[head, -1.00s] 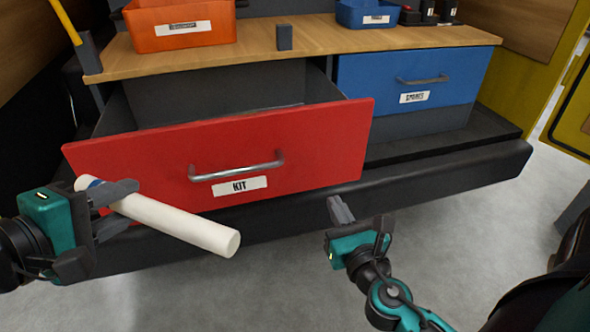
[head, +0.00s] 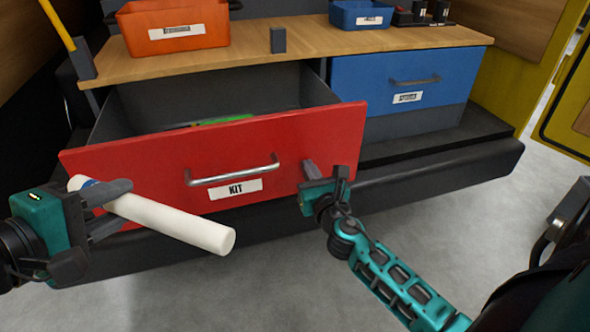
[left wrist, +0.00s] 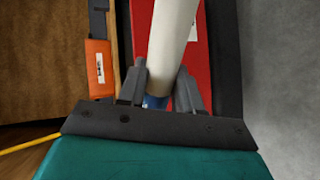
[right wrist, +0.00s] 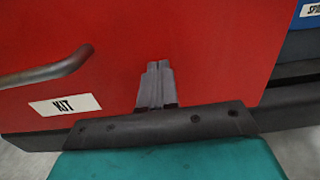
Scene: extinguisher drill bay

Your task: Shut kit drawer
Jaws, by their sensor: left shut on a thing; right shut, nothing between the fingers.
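The red kit drawer (head: 270,140) stands pulled out under the wooden worktop, with a silver bar handle (head: 235,172) and a KIT label on its front. Something green shows inside it. My left gripper (head: 105,197) is shut on a white cylinder (head: 180,224) with a blue band, held in front of the drawer's left part. The cylinder also fills the middle of the left wrist view (left wrist: 172,45). My right gripper (head: 310,172) is shut and empty, its fingertips at the drawer front right of the handle. In the right wrist view its fingers (right wrist: 157,75) point at the red panel; contact is unclear.
A blue drawer (head: 400,80) is closed to the right. An orange bin (head: 165,40) and a blue bin (head: 360,14) stand on the worktop (head: 240,60). A dark ledge (head: 430,185) runs below the drawers. Grey floor is clear in front.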

